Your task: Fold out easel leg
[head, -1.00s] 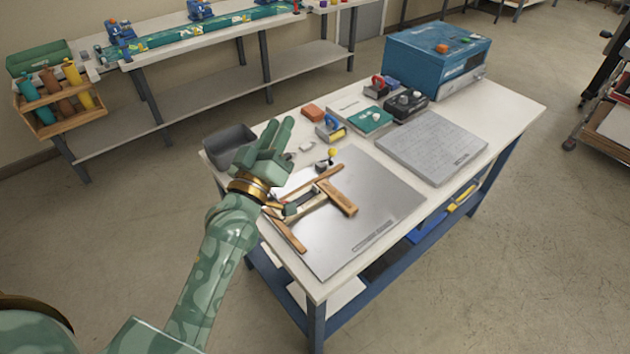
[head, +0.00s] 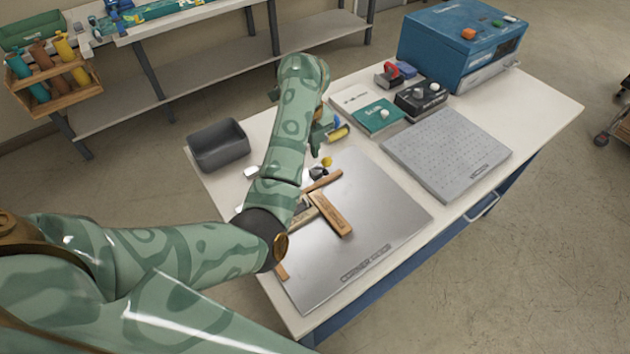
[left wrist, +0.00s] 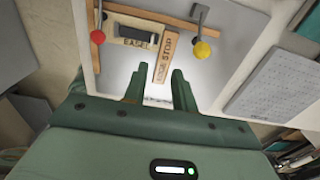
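A wooden easel lies on a shiny metal plate (head: 385,210) on the table. In the head view my arm hides much of it. Its short wooden block (head: 332,213) shows in the left wrist view (left wrist: 165,58) with lettering that seems to read "STOP". Beside that block are a dark piece with a pale label (left wrist: 135,36) and long wooden bars. Clamps with a red knob (left wrist: 97,37) and a yellow knob (left wrist: 202,50) stand at either side. My left gripper (left wrist: 158,86) is open, with nothing between its fingers; the block's end is just beyond them. My right gripper is out of view.
A grey bin (head: 219,146) stands at the table's back left. A perforated grey plate (head: 445,152), a teal booklet (head: 379,115), a dark control box (head: 421,99) and a blue laminator (head: 462,45) take up the right and back. The table's front right is clear.

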